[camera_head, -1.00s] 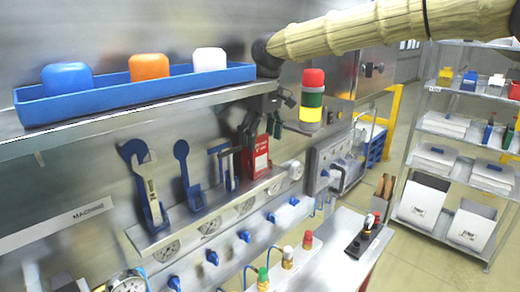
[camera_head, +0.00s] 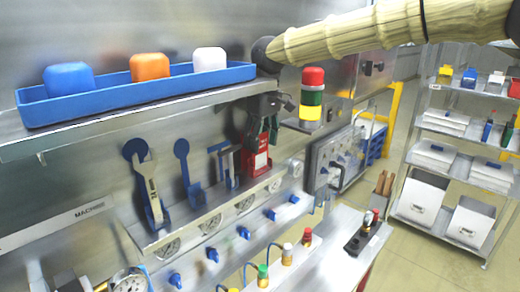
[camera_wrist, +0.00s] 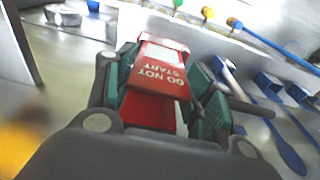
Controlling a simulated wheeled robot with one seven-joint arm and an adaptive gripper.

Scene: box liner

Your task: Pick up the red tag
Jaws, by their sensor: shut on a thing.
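The red tag (camera_head: 257,163) hangs upright at the right end of the tool row under the shelf. It has a pale label patch. My gripper (camera_head: 265,132) is at its top, coming down from above. In the wrist view the red tag (camera_wrist: 158,85) reads "DO NOT START" and lies between the green-padded fingers of my gripper (camera_wrist: 160,92), which are shut on it. The lower part of the tag is close to its ledge in the head view; I cannot tell whether it touches.
A blue tray (camera_head: 140,92) with blue, orange and white blocks sits on the shelf above. A wrench (camera_head: 150,190) and blue holders (camera_head: 190,170) are left of the tag. A red-green-yellow stack light (camera_head: 312,95) stands close to my arm on the right.

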